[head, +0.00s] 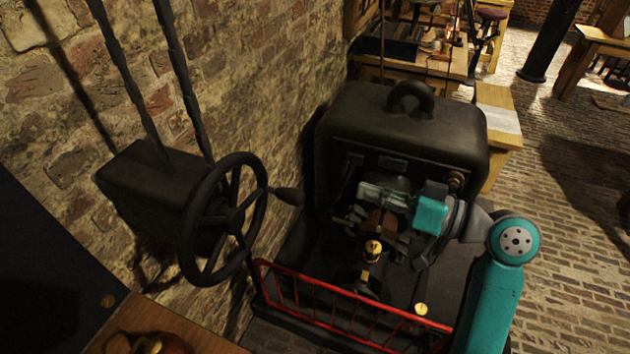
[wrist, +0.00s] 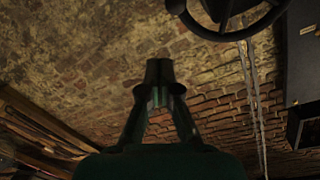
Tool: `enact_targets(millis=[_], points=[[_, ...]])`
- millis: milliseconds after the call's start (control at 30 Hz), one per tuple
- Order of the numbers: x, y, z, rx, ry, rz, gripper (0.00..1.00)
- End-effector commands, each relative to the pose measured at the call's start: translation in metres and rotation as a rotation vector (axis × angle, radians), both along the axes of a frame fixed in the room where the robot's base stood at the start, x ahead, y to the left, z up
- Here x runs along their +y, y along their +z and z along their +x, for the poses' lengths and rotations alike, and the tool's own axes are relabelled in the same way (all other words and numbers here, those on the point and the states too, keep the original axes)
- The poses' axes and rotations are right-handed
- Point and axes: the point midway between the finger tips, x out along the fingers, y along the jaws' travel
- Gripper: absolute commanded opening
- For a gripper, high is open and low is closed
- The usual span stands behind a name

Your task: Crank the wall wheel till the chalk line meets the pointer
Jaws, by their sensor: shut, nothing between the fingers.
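A black spoked wheel (head: 230,217) is mounted on a dark box (head: 150,195) on the brick wall, left in the head view. Its crank handle (head: 288,195) sticks out from the right side of the rim. The wheel also shows at the top right of the wrist view (wrist: 222,35), cut off by the edge. My gripper (head: 372,192) is right of the handle in the head view, clear of it, in front of the dark machine. In the wrist view its fingers (wrist: 158,72) are together and empty, pointing toward the wall. I cannot make out the chalk line or pointer.
A dark machine (head: 400,125) with a top ring stands right of the wheel, behind my gripper. A red railing (head: 330,308) runs low in front. Two dark bars rise from the box along the wall. A wooden surface (head: 195,335) is at the lower left. Brick floor (head: 570,250) lies open at right.

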Motion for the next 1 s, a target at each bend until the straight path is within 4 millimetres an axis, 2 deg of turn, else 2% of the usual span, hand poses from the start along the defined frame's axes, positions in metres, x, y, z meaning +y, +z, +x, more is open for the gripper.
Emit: enact_targets(millis=[33,133,367,567,933,1000], points=[[-0.001,0.013,0.000,-0.027,0.034,-0.015,0.00],[-0.002,0.029,-0.004,-0.065,0.090,-0.039,0.00],[0.002,0.039,-0.007,-0.092,0.137,-0.059,0.00],[0.027,0.036,0.001,-0.091,0.140,-0.058,0.00],[0.093,0.031,0.022,-0.090,0.138,-0.058,0.00],[0.096,0.020,0.020,-0.087,0.134,-0.057,0.00]])
